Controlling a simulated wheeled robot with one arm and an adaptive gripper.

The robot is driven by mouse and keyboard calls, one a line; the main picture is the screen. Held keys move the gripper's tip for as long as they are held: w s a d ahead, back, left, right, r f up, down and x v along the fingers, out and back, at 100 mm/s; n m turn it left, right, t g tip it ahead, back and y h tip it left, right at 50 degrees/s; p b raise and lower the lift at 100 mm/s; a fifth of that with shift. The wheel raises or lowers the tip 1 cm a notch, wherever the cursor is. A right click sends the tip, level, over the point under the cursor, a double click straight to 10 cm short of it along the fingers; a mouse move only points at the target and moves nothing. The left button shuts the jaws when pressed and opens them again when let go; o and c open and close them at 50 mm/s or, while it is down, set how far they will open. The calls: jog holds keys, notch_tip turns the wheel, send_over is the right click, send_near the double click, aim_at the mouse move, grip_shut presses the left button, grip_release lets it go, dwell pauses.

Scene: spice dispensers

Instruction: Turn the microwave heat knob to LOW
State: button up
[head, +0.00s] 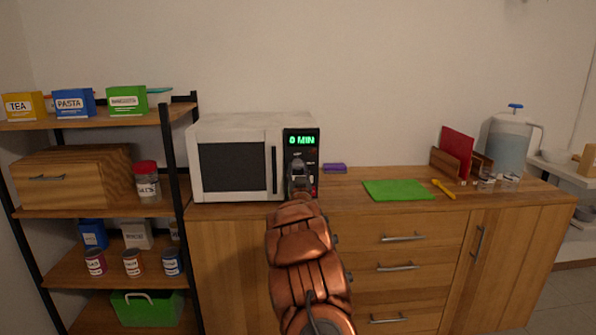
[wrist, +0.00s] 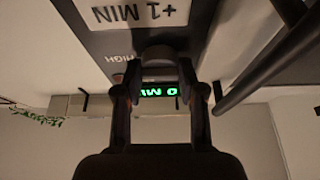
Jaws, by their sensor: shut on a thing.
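The white microwave (head: 226,128) stands on the wooden counter with its door shut. Its green display (head: 301,140) reads 0 MIN. My gripper (head: 300,180) is in front of the black control panel and hides part of it. In the wrist view, which shows the panel upside down, my gripper (wrist: 159,75) is shut on the grey heat knob (wrist: 158,52), with a finger on either side. A HIGH label (wrist: 118,59) and a +1 MIN label (wrist: 140,14) show near the knob. The knob's pointer and any LOW label cannot be made out.
The dark door handle (head: 275,170) stands out left of the panel; it also shows in the wrist view (wrist: 265,62). A purple item (head: 334,168) lies right of the microwave, then a green mat (head: 398,190). A shelf rack (head: 172,150) stands close on the left.

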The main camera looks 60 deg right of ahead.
jog(key=shift+n, duration=0.4)
jog(key=n+t+y+b, duration=0.1)
jog(key=n, duration=0.1)
jog(key=n+t+y, duration=0.1)
jog(key=n, duration=0.2)
jog(key=shift+s+d+b, duration=0.15)
jog(key=shift+b, duration=0.25)
jog(key=n+y, duration=0.1)
jog(key=n, duration=0.1)
jog(key=n+y, duration=0.1)
jog(key=n, duration=0.2)
jog(key=n+t+y+b, duration=0.1)
jog(key=n, duration=0.1)
jog(key=shift+s+r+n+y, duration=0.1)
jog(key=shift+r+n+y, duration=0.2)
jog(key=shift+y, duration=0.1)
jog(key=n+y, duration=0.2)
jog(key=n, duration=0.3)
jog(key=shift+d+r, duration=0.1)
jog(key=shift+n+g+y+p, duration=0.6)
jog(key=shift+n+p, duration=0.15)
jog(key=shift+n, duration=1.25)
jog(key=o, duration=1.1)
